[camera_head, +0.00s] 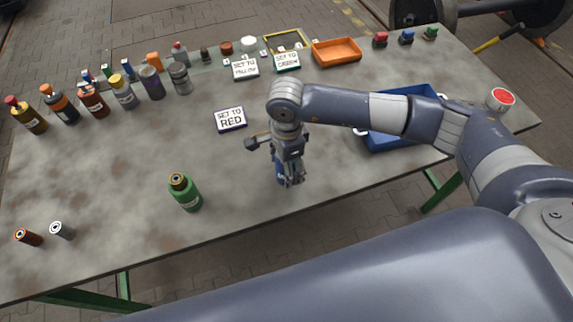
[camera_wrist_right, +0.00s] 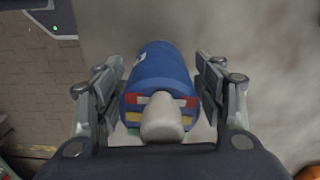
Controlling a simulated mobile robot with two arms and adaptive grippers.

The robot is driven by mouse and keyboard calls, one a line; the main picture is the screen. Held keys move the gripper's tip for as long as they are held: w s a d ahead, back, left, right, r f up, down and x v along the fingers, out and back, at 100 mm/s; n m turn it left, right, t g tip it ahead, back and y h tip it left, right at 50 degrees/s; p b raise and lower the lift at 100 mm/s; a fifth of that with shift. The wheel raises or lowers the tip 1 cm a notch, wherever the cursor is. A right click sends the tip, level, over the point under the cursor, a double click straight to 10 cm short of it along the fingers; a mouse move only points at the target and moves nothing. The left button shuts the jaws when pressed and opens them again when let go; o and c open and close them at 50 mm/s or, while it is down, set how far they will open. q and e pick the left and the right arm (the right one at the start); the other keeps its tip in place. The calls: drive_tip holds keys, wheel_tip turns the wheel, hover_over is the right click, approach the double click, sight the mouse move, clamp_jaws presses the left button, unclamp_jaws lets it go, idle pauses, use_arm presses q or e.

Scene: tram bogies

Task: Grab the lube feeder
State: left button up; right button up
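A blue cylinder with a pale rounded nozzle and a red, white and yellow label (camera_wrist_right: 160,70) stands in the right wrist view; it looks like the lube feeder. In the head view its blue side (camera_head: 279,173) shows near the table's front edge, mostly hidden by my right gripper (camera_head: 291,180). In the wrist view the two fingers of the right gripper (camera_wrist_right: 162,95) stand one on each side of the cylinder. They are apart, with a narrow gap showing beside it. My left gripper is not in view.
A green bottle (camera_head: 186,194) stands left of the gripper. Two small cylinders (camera_head: 62,231) are at the front left. A row of bottles (camera_head: 123,93) lines the back left. A blue crate (camera_head: 391,143) is right, under my arm. A "SET TO RED" sign (camera_head: 231,120) lies behind.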

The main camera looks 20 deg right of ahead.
drive_tip(key=c, duration=0.7)
drive_tip(key=shift+r, duration=0.1)
drive_tip(key=shift+c, duration=0.2)
